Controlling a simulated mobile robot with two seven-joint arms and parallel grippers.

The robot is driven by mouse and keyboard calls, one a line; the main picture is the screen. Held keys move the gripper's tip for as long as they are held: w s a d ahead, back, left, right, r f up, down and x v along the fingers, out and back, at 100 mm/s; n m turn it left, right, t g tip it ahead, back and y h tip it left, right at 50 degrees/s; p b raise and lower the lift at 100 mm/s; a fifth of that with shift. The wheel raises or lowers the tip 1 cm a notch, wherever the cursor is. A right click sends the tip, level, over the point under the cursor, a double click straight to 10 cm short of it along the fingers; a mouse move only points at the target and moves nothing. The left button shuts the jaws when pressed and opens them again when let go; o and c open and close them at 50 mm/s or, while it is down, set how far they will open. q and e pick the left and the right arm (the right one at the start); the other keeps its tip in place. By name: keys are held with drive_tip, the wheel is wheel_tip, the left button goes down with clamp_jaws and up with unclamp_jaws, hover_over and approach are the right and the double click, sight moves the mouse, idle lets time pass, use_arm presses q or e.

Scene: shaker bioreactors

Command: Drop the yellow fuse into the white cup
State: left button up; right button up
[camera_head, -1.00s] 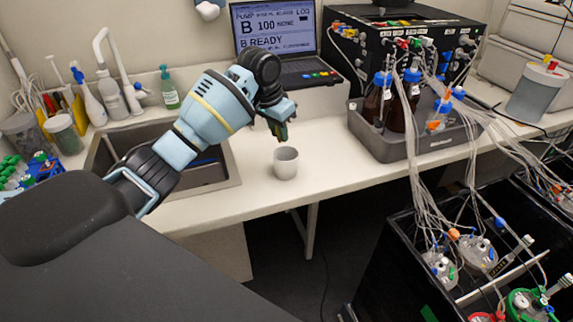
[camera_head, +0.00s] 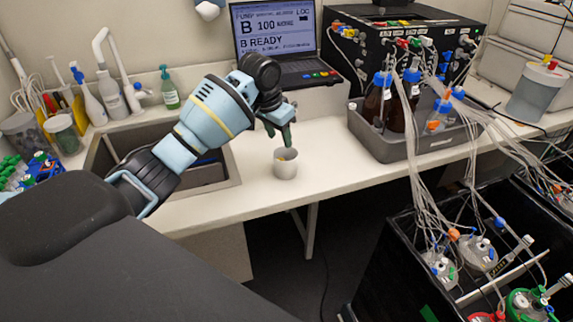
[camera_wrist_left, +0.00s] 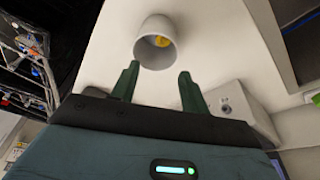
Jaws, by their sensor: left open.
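The white cup (camera_head: 286,164) stands upright on the white counter, right of the sink. The yellow fuse (camera_wrist_left: 160,41) is inside the cup, seen through its mouth in the left wrist view; only a small yellow part shows. In the left wrist view the cup (camera_wrist_left: 154,27) lies just beyond my fingertips. My left gripper (camera_head: 280,130) is above the cup, apart from it. Its two green fingers (camera_wrist_left: 158,78) are spread with nothing between them. My right gripper is in neither view.
The sink (camera_head: 225,172) lies left of the cup. A grey tray (camera_head: 400,150) with bottles and tubing stands to the right. A laptop (camera_head: 280,40) is behind on a raised ledge. The counter between cup and tray is clear.

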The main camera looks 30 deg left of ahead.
use_arm(q)
drive_tip(key=v, duration=0.7)
drive_tip(key=shift+r, duration=0.4)
drive_tip(key=shift+s+f, duration=0.1)
drive_tip(key=shift+s, duration=0.05)
